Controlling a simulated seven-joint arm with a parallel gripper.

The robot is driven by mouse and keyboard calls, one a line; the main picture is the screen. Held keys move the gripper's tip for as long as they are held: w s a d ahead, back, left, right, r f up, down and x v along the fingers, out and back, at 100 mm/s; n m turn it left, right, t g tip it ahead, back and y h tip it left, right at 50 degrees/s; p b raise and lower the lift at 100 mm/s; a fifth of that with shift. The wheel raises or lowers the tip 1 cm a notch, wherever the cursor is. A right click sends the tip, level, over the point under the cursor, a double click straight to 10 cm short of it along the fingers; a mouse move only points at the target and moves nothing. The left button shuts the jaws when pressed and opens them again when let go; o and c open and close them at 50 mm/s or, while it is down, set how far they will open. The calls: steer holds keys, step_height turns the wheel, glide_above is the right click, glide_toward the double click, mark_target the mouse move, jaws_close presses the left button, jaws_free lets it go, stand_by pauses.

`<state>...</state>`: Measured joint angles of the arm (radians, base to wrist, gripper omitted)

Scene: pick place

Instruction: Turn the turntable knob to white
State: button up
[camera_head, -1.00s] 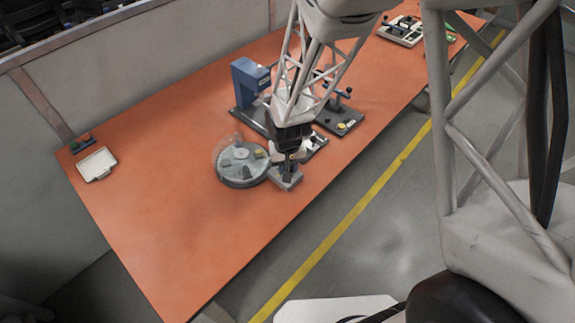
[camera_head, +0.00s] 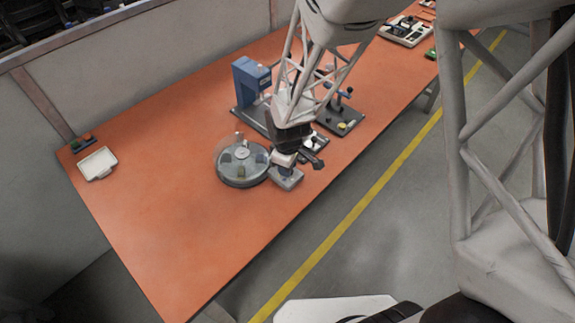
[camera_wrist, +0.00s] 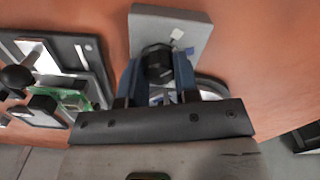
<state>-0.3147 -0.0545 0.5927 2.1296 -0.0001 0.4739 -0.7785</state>
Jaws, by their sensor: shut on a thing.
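The turntable (camera_head: 242,181) is a round grey disc with a clear cover and several small pieces on it, in the middle of the orange table. A grey control box (camera_wrist: 190,22) sits against its right side and also shows in the head view (camera_head: 291,184). The black knob (camera_wrist: 157,58) stands on the box, with a white mark (camera_wrist: 177,35) and a blue mark (camera_wrist: 189,51) beside it. My gripper (camera_wrist: 156,70) has its blue fingers on either side of the knob and is shut on it. The knob is hidden in the head view (camera_head: 285,168).
A blue machine (camera_head: 249,78) on a dark base stands behind the turntable. A dark fixture plate (camera_head: 343,122) is to its right, close behind my gripper. A white tray (camera_head: 98,163) lies at the far left. The table's front left is clear.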

steer(key=shift+n, duration=2)
steer(key=o, duration=0.9)
steer(key=shift+r, duration=0.1)
steer(key=shift+r, duration=3.85)
